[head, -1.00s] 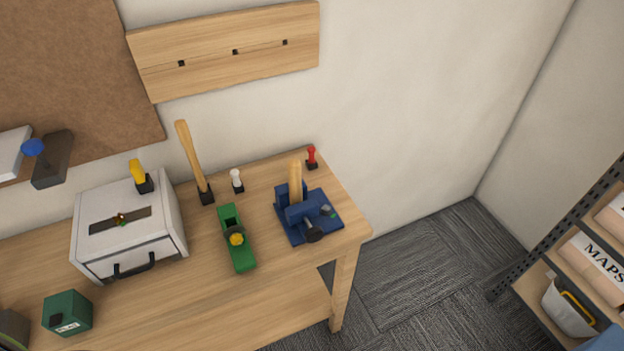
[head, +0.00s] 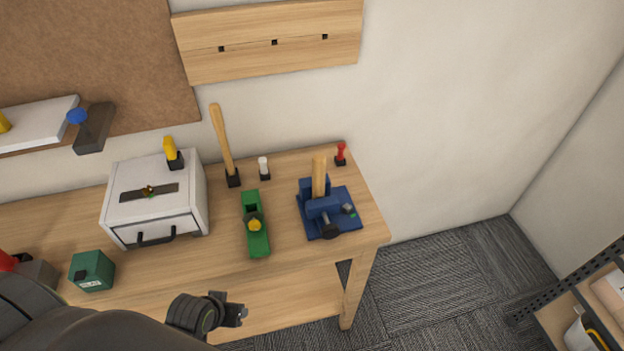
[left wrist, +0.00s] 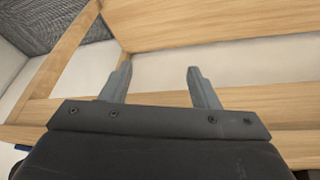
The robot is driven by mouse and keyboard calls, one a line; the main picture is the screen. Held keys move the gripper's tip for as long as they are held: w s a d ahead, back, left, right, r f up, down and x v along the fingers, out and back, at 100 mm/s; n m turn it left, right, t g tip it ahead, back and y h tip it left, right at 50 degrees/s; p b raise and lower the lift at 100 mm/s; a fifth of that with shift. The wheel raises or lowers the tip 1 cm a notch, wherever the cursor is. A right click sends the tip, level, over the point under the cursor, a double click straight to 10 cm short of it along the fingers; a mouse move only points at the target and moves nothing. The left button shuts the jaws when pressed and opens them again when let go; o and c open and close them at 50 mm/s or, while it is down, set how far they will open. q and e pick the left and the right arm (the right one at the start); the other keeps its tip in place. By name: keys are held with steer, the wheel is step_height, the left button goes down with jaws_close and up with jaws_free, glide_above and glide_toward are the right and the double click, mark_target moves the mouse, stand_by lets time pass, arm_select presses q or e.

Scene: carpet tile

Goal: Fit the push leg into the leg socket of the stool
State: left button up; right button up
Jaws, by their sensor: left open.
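I cannot make out a stool or a leg socket for certain in either view. A long pale wooden stick (head: 220,135) stands slightly tilted in a black base at the back of the bench. A shorter wooden piece (head: 319,178) stands upright at the blue vise (head: 349,222); whether it is clamped is unclear. My left gripper (head: 240,313) is low in front of the bench's front edge, apart from these things. In the left wrist view its two fingers (left wrist: 158,82) are spread with nothing between them. My right gripper is in neither view.
On the workbench (head: 290,275) stand a white drawer box (head: 120,200), a green plane-like tool (head: 255,236), a green box (head: 91,271), and white (head: 264,167) and red (head: 341,152) handles in black bases. A shelf unit (head: 565,310) is at right. Carpet right of the bench is clear.

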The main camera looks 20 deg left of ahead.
arm_select(q)
steer(key=w+d+r+n+t+h, duration=0.35)
steer(key=d+r+n, duration=0.2)
steer(key=r, duration=0.25)
steer(key=n+t, duration=1)
steer(key=n, duration=1.6)
glide_toward(316, 176)
steer(key=shift+m, duration=0.35)
steer(key=w+p, duration=0.1)
steer(key=w, duration=0.1)
steer(key=w+p, duration=0.1)
steer(key=w, duration=0.2)
steer(key=w+d, duration=0.1)
steer(key=w, duration=0.1)
steer(key=shift+w+d+p, duration=0.1)
steer(key=shift+w+p, duration=0.1)
steer(key=shift+p, duration=0.2)
steer(key=shift+w+d, duration=0.15)
steer(key=shift+w, duration=0.9)
steer(key=shift+w+d, duration=0.2)
steer(key=shift+w, duration=0.8)
steer(key=shift+w+d, duration=0.15)
steer(key=shift+w, duration=0.9)
steer(key=shift+r, duration=0.1)
steer(key=shift+s, duration=0.1)
steer(key=shift+c, duration=0.4)
